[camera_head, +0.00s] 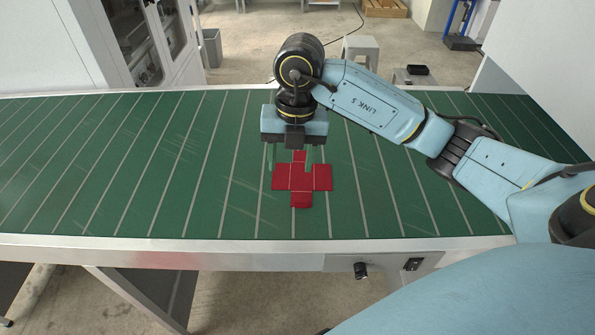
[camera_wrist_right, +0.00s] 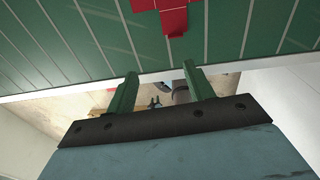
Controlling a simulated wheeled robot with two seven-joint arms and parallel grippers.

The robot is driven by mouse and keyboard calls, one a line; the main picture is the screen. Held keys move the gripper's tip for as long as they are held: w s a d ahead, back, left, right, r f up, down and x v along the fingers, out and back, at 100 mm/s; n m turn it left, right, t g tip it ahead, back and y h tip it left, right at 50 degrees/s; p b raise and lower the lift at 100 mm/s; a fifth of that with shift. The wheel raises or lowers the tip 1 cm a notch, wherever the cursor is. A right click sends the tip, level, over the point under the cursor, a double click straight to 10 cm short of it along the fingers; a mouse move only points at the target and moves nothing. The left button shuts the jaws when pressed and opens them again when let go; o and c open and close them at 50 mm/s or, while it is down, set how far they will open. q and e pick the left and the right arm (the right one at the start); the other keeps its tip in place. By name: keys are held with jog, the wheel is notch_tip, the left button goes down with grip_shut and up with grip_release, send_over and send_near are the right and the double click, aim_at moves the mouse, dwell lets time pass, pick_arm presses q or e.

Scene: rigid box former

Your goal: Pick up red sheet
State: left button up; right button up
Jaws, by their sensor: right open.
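The red sheet (camera_head: 301,183) is a flat cross shape with crease lines, lying on the green conveyor belt (camera_head: 150,165). In the right wrist view part of the sheet (camera_wrist_right: 174,20) shows at the top edge, and the rest is cut off. My right gripper (camera_head: 291,160) points down over the far part of the sheet in the head view. Its two green fingers are apart with nothing between them, and they also show open in the right wrist view (camera_wrist_right: 160,88). I cannot tell the exact height of the fingertips above the sheet. My left gripper is not in view.
The belt has light cross stripes and is bare around the sheet. A metal rail (camera_head: 200,247) runs along its near edge, with a black knob (camera_head: 361,270) and a switch (camera_head: 412,264) below. A stool (camera_head: 360,48) and a bin (camera_head: 212,48) stand beyond the belt.

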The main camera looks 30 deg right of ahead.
jog(key=d, duration=0.2)
jog(key=h, duration=0.1)
send_over(302, 202)
jog(key=w, duration=0.1)
jog(key=shift+m, duration=0.3)
notch_tip(302, 202, down, 8)
jog(key=shift+w+r, duration=0.1)
jog(key=shift+r, duration=0.1)
jog(key=f, duration=0.2)
jog(key=s+f, duration=0.1)
jog(key=f, duration=0.1)
jog(key=shift+f, duration=0.65)
jog(key=c, duration=1)
